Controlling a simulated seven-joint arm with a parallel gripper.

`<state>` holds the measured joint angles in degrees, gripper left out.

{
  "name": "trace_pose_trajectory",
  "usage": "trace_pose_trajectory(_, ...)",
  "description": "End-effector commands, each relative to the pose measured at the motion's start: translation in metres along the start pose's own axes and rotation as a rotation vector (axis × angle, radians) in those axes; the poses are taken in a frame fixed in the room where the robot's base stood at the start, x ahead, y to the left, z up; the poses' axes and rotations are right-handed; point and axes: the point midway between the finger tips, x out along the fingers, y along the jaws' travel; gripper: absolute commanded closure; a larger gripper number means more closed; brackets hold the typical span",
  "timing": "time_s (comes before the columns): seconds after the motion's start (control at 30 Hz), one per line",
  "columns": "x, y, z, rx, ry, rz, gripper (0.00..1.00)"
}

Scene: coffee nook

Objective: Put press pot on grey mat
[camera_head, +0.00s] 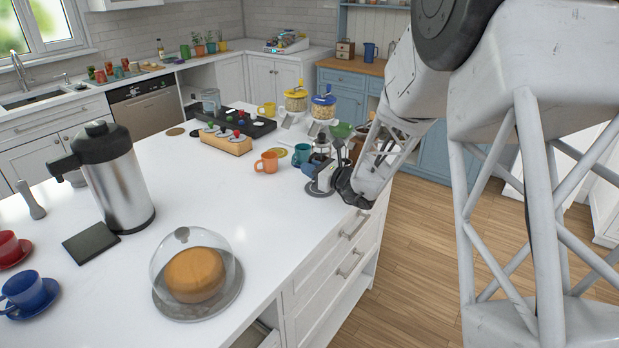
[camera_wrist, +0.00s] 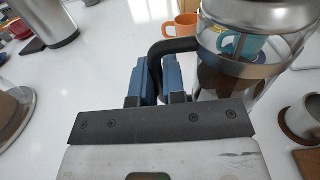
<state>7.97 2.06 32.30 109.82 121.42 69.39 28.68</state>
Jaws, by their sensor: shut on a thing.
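The press pot (camera_head: 321,146), glass with a metal band and a black handle, is at the island's right edge, partly hidden by my gripper. In the wrist view the press pot (camera_wrist: 238,70) is close, on the right. My gripper (camera_wrist: 160,82) has its blue fingers shut on the black handle. A flat dark grey square mat (camera_head: 91,243) lies bare beside the big steel jug; its corner shows in the wrist view (camera_wrist: 33,46). A dark round disc (camera_head: 319,190) lies under or beside the pot; I cannot tell whether they touch.
The steel jug (camera_head: 119,178) and a glass-domed cake (camera_head: 196,273) stand on the left and front of the white island. An orange mug (camera_head: 266,163) and a teal mug (camera_head: 301,153) stand near the pot. The white top between the mugs and the cake is clear.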

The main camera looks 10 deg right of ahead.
Motion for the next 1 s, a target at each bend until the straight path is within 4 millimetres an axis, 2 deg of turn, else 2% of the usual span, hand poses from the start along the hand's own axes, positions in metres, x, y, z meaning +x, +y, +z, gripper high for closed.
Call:
trace_pose_trajectory(0.47,0.004,-0.004,0.000,-0.001,-0.001,0.000,1.00)
trace_pose_trajectory(0.8,0.004,-0.003,-0.029,-0.001,0.000,0.001,1.00)
trace_pose_trajectory(1.0,0.004,-0.003,-0.035,-0.002,-0.001,0.001,1.00)
